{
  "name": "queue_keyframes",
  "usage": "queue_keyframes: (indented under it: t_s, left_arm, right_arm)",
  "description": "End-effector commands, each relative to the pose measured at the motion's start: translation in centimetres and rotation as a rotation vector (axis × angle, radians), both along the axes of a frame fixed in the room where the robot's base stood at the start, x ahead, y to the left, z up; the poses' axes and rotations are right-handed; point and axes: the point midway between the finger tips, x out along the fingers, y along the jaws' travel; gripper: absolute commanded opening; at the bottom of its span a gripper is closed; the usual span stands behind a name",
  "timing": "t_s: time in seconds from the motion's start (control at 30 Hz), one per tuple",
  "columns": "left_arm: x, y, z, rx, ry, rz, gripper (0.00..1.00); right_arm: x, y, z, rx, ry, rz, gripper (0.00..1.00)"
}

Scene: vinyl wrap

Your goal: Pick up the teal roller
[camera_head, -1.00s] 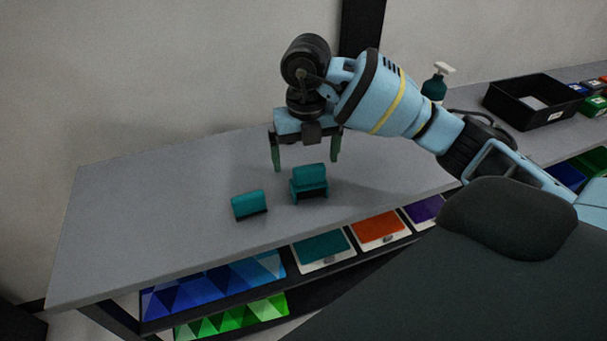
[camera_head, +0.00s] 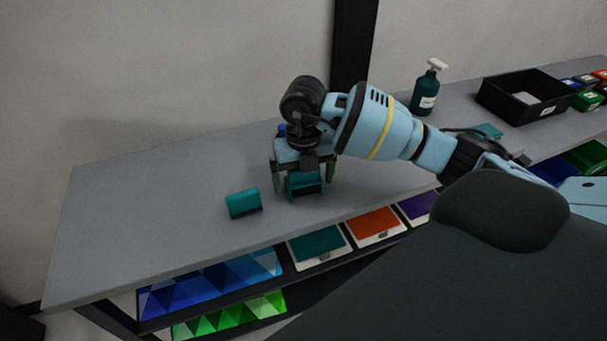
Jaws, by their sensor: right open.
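A teal roller (camera_head: 304,181) in a dark-edged teal holder stands on the grey table, partly hidden by my right gripper. My right gripper (camera_head: 304,186) points down over it and is open, with one finger at each side of the roller. The fingertips reach down near table height; I cannot tell whether they touch the roller. A second teal block (camera_head: 243,203) with a dark lower edge lies apart to the left. My left gripper is not in view.
A teal spray bottle (camera_head: 427,90) stands behind my right arm. A black bin (camera_head: 527,97) and small coloured boxes (camera_head: 587,100) are at the far right. Teal, orange and purple swatches (camera_head: 318,244) line the shelf below the front edge.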

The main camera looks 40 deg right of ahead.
Motion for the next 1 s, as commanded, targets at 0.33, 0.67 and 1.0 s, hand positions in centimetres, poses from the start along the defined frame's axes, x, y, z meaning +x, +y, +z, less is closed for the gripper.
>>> queue_keyframes:
  t_s: [0.33,0.67,1.0]
  left_arm:
    - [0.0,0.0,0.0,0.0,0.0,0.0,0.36]
    - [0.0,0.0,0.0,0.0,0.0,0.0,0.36]
    - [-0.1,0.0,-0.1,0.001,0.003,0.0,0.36]
  right_arm:
    - [0.0,0.0,0.0,0.0,0.0,0.0,0.65]
    - [0.0,0.0,0.1,0.0,-0.001,0.0,0.45]
    - [0.1,0.0,1.9,0.0,-0.003,0.0,0.45]
